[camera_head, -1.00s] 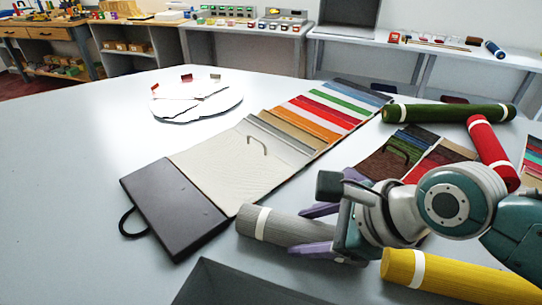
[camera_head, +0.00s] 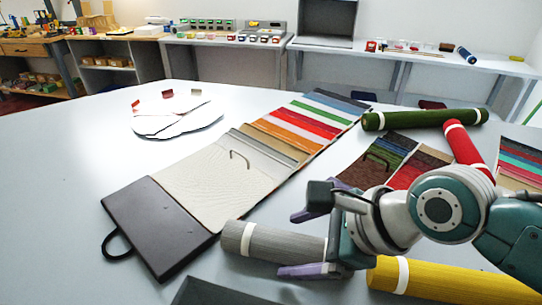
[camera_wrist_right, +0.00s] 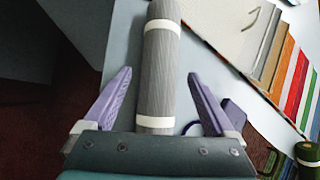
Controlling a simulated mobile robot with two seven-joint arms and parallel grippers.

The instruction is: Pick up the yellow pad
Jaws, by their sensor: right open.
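A yellow roll (camera_head: 455,281) with a white band lies at the lower right of the table, partly behind my right arm; I see no flat yellow pad on the table. My right gripper (camera_head: 300,243) is open, with its purple fingers on either side of a grey roll (camera_head: 248,240). In the right wrist view the open gripper (camera_wrist_right: 160,75) has the grey roll (camera_wrist_right: 160,62) running between its fingers, with gaps on both sides. The yellow roll is not in the wrist view. My left gripper is not in view.
A swatch board (camera_head: 204,178) with a dark end crosses the table. Green (camera_head: 425,118) and red (camera_head: 468,148) rolls lie at the right, near dark swatches (camera_head: 362,170). A white round piece (camera_head: 177,118) lies farther back. The table's left side is clear.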

